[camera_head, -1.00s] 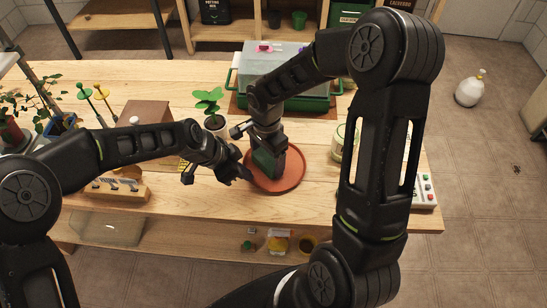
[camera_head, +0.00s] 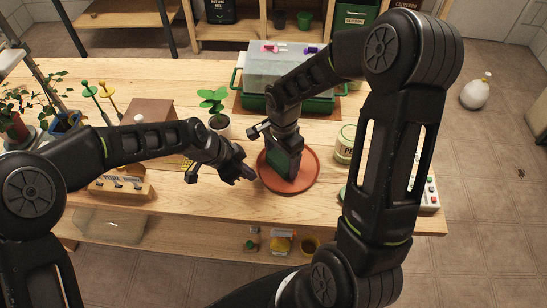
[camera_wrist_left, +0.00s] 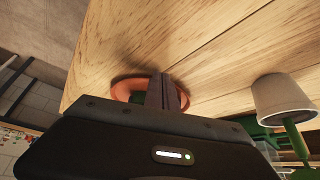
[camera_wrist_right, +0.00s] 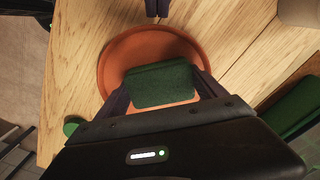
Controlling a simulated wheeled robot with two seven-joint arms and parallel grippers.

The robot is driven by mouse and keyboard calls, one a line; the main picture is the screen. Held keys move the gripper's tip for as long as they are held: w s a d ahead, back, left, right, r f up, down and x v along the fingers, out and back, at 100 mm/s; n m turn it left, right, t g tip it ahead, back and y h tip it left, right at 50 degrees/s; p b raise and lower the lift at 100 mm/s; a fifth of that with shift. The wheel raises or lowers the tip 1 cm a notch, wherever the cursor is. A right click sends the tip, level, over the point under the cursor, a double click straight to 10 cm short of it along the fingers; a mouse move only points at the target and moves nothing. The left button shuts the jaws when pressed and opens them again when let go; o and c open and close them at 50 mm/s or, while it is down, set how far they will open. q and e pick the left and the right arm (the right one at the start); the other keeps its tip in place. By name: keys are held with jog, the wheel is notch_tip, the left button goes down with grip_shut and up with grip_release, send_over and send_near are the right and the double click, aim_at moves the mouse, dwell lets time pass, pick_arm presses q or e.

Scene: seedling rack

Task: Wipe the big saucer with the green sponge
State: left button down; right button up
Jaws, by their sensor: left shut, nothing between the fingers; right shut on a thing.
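The big saucer (camera_head: 309,176) is a round terracotta dish on the wooden table; it also shows in the left wrist view (camera_wrist_left: 122,90) and right wrist view (camera_wrist_right: 150,45). My right gripper (camera_wrist_right: 163,92) is shut on the green sponge (camera_wrist_right: 160,82), holding it over the saucer's inside. The sponge shows in the head view (camera_head: 273,162), partly hidden by the gripper; whether it touches the saucer's floor is unclear. My left gripper (camera_head: 250,176) is shut and empty just left of the saucer's rim. In the right wrist view a small gap separates its fingertips from the rim.
A green tray with a clear cover (camera_head: 275,75) is behind the saucer. A pale jar (camera_head: 345,146) stands to the right. Bare tabletop lies in front of the saucer.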

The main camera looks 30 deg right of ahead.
jog(key=shift+s+d, duration=0.35)
jog(key=shift+w+a, duration=0.1)
jog(key=shift+w+a+r, duration=0.1)
jog(key=shift+w+a, duration=1)
jog(key=shift+a, duration=0.3)
jog(key=shift+s+d, duration=0.55)
jog(key=shift+d, duration=0.2)
jog(key=shift+s+d, duration=0.55)
jog(key=shift+d, duration=0.15)
